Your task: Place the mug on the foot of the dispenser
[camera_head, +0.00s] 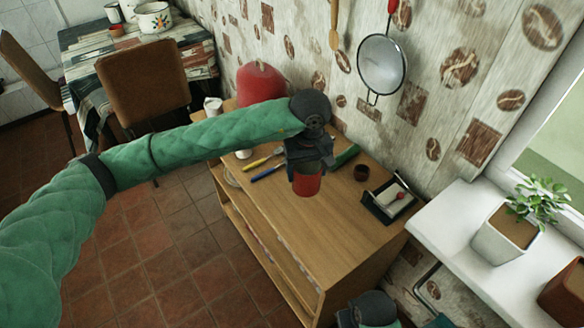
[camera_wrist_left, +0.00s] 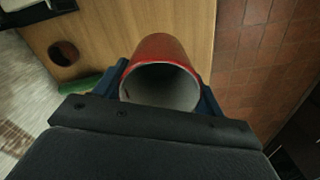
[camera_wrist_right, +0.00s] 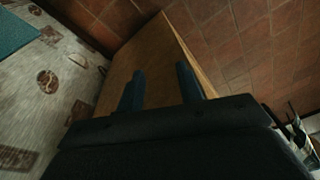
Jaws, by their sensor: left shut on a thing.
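The red mug (camera_head: 307,186) is held in my left gripper (camera_head: 308,166), above the wooden cabinet top. In the left wrist view the mug (camera_wrist_left: 166,48) sits between the two fingers (camera_wrist_left: 160,97), with its pale hollow inside facing the camera. A large rounded red object (camera_head: 260,82), perhaps the dispenser, stands at the far end of the cabinet. My left arm hides its lower part, so no foot shows. My right gripper (camera_wrist_right: 162,88) is open and empty near the cabinet's near end.
The wooden cabinet (camera_head: 330,245) also carries blue- and yellow-handled tools (camera_head: 265,160), a small dark cup (camera_head: 361,173), a green item (camera_head: 347,155) and a black tray (camera_head: 390,200). A potted plant (camera_head: 510,236) stands on the windowsill. The cabinet's near part is clear.

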